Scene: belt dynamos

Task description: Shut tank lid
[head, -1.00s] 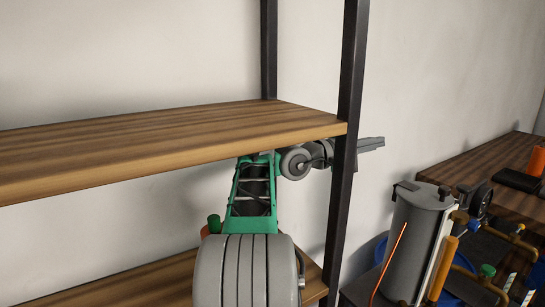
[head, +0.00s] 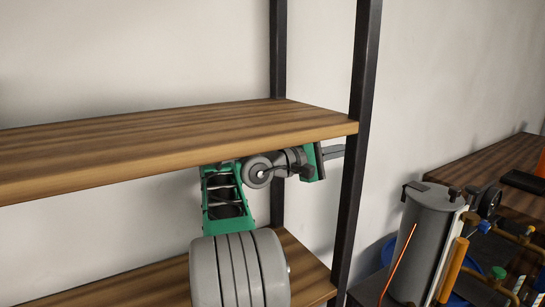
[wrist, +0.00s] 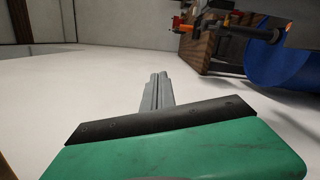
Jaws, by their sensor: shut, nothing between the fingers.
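The tank looks to be the grey upright cylinder (head: 420,240) at the right of the head view. Its grey top (head: 430,195) has a dark fitting at its left edge; I cannot tell for sure whether this top is the lid or how far open it is. My gripper (head: 335,151) is left of the tank and higher in the picture, apart from it, its fingertips close to the dark shelf post. In the wrist view my gripper (wrist: 157,82) is shut and empty, pointing over pale floor. The tank is not clearly recognisable there.
A dark shelf post (head: 355,150) stands between my gripper and the tank in the picture. A wooden shelf board (head: 180,145) lies over my arm, with a lower board (head: 305,265) beneath. A wooden bench (head: 470,160) is at the right. A blue rounded thing (wrist: 280,60) shows in the wrist view.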

